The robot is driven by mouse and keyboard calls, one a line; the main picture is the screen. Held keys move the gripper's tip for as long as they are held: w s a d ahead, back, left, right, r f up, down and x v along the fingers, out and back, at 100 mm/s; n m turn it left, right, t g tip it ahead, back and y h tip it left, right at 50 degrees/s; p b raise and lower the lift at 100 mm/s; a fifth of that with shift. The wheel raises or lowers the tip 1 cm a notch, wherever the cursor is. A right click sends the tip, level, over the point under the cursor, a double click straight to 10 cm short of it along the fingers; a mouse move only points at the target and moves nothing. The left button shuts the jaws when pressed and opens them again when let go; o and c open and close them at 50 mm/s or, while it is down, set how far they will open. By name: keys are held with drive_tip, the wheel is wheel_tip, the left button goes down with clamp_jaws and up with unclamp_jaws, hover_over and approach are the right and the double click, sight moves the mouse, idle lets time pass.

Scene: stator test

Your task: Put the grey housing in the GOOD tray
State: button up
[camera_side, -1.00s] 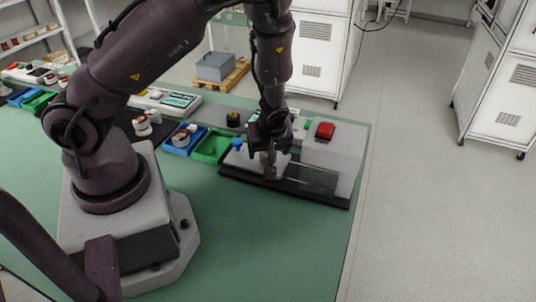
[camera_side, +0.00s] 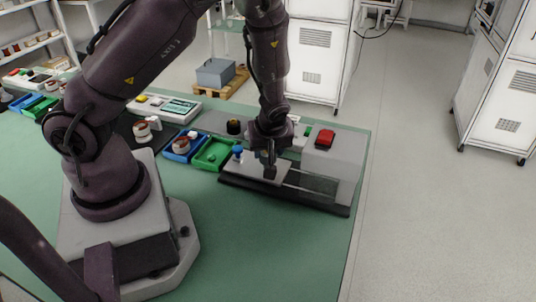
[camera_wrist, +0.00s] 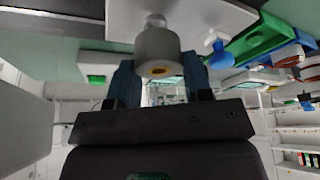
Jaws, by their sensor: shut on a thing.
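My gripper (camera_side: 270,176) is low over the test fixture's pale plate (camera_side: 250,167). In the wrist view its two fingers (camera_wrist: 160,76) are closed on either side of a grey round knob (camera_wrist: 158,48) with a brass-coloured centre. The knob sits on a narrower stem against the plate. I cannot make out a separate grey housing; my gripper hides part of the fixture. A green tray (camera_side: 213,154), seemingly empty, lies left of the fixture; it also shows in the wrist view (camera_wrist: 262,37). No GOOD label is readable.
A blue tray (camera_side: 190,137) left of the green one holds a white and red-brown part (camera_side: 180,146). A similar part (camera_side: 141,131) stands farther left. A blue-topped peg (camera_side: 238,152) and a box with a red button (camera_side: 325,138) flank the gripper. The front bench is clear.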

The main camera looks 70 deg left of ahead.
wheel_tip(320, 180, up, 6)
drive_tip(key=shift+r, duration=0.15)
drive_tip(key=shift+s+a+r+n, duration=0.3)
drive_tip(key=shift+a+r, duration=0.25)
drive_tip(key=shift+a, duration=0.2)
drive_tip(key=s+a+f+n+g+h, duration=0.1)
drive_tip(key=s+a+n, duration=0.2)
drive_tip(key=n, duration=0.2)
drive_tip(key=s+a+f+n+g+h, duration=0.1)
drive_tip(key=s+a+n+g, duration=0.1)
drive_tip(key=n, duration=0.4)
drive_tip(key=s+a+f+n+g+h, duration=0.1)
drive_tip(key=s+a+f+n+g, duration=0.1)
drive_tip(key=s+a+n, duration=0.2)
drive_tip(key=shift+s+a+n, duration=0.15)
drive_tip(key=shift+s+n, duration=1)
drive_tip(key=shift+n, duration=0.05)
drive_tip(key=shift+f, duration=2.25)
drive_tip(key=shift+f, duration=0.2)
drive_tip(key=shift+f, duration=0.75)
drive_tip(key=shift+f, duration=0.45)
